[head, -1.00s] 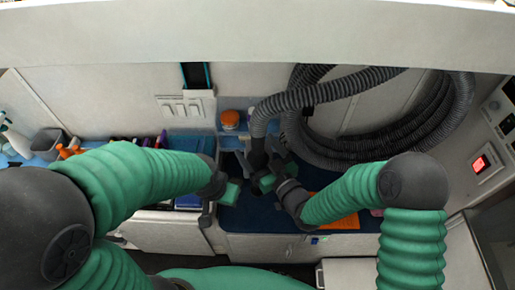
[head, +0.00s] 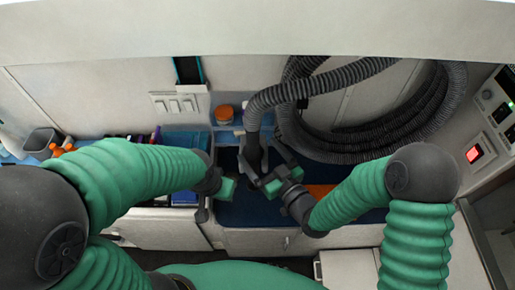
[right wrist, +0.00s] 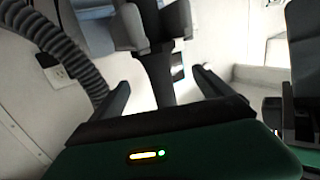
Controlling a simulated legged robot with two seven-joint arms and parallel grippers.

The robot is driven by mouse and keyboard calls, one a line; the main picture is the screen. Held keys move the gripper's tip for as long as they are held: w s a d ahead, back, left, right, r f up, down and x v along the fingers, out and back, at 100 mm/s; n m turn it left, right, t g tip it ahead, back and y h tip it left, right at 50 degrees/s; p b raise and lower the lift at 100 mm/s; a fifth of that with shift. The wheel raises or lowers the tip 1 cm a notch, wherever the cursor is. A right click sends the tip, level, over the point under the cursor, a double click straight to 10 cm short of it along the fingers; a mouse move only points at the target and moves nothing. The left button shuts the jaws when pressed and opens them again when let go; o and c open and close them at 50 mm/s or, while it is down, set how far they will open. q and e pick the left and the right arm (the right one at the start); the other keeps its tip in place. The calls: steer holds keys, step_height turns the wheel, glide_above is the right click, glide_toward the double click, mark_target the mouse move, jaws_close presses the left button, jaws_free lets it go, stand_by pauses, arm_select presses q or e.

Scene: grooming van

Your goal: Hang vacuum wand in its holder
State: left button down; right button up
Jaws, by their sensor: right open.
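The vacuum wand (head: 254,153) is a dark tube at the end of the grey ribbed hose (head: 320,82). It stands roughly upright, its lower end by a dark opening (head: 229,160) in the blue counter; whether it sits in a holder I cannot tell. My right gripper (head: 270,178) is open close beside the wand's lower part. In the right wrist view the dark wand (right wrist: 157,75) shows between and beyond the two spread fingers, with no visible grip. My left gripper (head: 227,188) is just left of the wand; its jaws are not clear.
The coiled hose hangs on the back wall at right. An orange-lidded jar (head: 224,114) stands on a small blue shelf behind the wand. A grey bin (head: 43,141) is at far left. A red-lit switch (head: 474,153) is on the right wall.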

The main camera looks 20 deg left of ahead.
steer(key=shift+v, duration=2.8)
steer(key=shift+f+b, duration=0.1)
steer(key=shift+b, duration=0.2)
steer(key=w+d+f+m+g+h+b, duration=0.1)
steer(key=w+d+f+m+h, duration=0.1)
steer(key=d+f+h, duration=0.35)
steer(key=w+d+f+m+g+h+b, duration=0.1)
steer(key=d+f+g+h, duration=0.15)
steer(key=d, duration=0.65)
steer(key=s+d+m+g+h+b, duration=0.1)
steer(key=s+d+m+g+h, duration=0.4)
steer(key=s+d, duration=0.7)
steer(key=shift+s+d+m, duration=0.25)
steer(key=shift+d+m, duration=0.1)
steer(key=shift+m, duration=0.45)
steer(key=shift+f+g, duration=0.15)
steer(key=shift+g, duration=0.1)
